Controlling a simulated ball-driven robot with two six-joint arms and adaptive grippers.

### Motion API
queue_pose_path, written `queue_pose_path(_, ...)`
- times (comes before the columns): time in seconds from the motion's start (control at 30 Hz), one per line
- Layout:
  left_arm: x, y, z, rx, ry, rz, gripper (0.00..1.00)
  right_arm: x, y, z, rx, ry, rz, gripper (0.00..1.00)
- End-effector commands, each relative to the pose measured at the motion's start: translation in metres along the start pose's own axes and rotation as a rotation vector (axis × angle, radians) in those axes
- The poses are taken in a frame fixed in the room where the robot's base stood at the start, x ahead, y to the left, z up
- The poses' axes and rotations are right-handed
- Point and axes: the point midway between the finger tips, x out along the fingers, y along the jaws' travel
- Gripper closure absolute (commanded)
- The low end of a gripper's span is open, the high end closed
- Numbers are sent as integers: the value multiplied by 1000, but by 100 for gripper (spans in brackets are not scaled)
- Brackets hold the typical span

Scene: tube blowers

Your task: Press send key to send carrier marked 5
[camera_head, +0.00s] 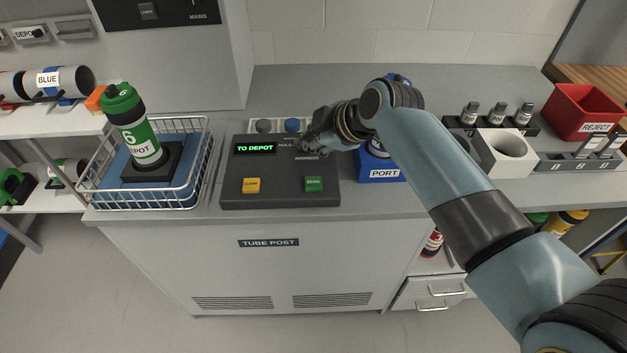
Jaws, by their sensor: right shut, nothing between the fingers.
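The green send key (314,184) is at the front right of the dark console (283,195). The console's display (255,149) reads "TO DEPOT" in green. My right gripper (308,145) is shut and empty over the console's back right part, behind the send key and apart from it. It hides some keys there. The blue port (382,175), labelled "PORT", stands just right of the console, partly hidden by my right arm. A bit of blue (398,78) shows above the arm. I see no number 5 on any carrier. My left gripper is not in view.
A yellow key (251,185) is left of the send key. A wire basket (150,200) holds an upright green carrier marked 6 (133,132). Right of the port are small bottles (497,112), a white block with a hole (505,150) and a red reject bin (580,110).

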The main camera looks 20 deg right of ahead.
Motion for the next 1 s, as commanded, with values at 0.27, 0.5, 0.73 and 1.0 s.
queue_pose_path(0.27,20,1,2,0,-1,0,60,14,-11,11,1,-1,-1,100)
queue_pose_path(0.5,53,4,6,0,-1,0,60,38,-29,29,1,-1,-1,100)
queue_pose_path(0.73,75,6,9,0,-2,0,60,57,-42,42,2,-1,-2,100)
queue_pose_path(1.0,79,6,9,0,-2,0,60,61,-45,45,1,0,0,100)
